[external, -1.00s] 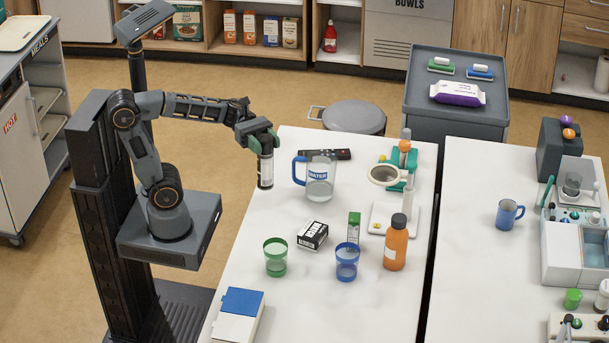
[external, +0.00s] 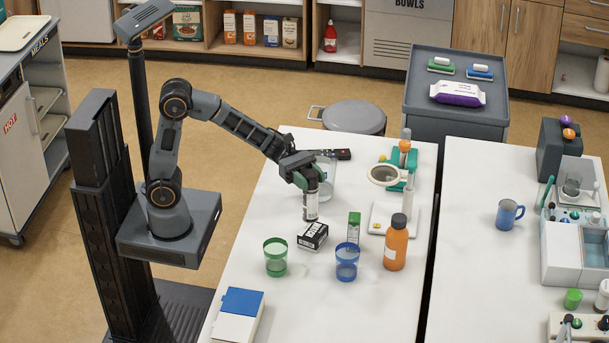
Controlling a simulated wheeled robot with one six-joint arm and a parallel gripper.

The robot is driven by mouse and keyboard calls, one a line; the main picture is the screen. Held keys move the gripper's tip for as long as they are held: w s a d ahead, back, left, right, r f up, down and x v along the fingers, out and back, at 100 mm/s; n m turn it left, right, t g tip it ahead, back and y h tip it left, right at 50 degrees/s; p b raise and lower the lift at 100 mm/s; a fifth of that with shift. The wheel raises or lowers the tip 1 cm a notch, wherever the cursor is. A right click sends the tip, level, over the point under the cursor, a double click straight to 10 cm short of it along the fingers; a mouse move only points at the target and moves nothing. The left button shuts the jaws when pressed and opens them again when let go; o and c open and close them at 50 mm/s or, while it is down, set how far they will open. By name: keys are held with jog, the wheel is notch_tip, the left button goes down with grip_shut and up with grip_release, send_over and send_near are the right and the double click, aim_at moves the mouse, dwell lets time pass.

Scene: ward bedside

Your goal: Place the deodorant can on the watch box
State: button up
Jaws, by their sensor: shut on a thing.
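The deodorant can (external: 311,207), a white-labelled cylinder, hangs upright in my gripper (external: 309,180), which is shut on its upper part. The watch box (external: 312,236) is a small black and white box lying on the white table. The can's lower end shows just above and behind the box in the picture. A small gap seems to separate them, but I cannot tell the exact height. The can's top is hidden by my gripper.
The clear water jug (external: 328,180) stands right behind my gripper, partly hidden.

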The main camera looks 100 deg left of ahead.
aim_at(313, 191)
jog(key=shift+w+f, duration=0.35)
jog(key=shift+f, duration=1.65)
jog(key=shift+f+b, duration=0.1)
jog(key=shift+b, duration=0.2)
jog(key=shift+f, duration=0.15)
jog(key=o, duration=1.2)
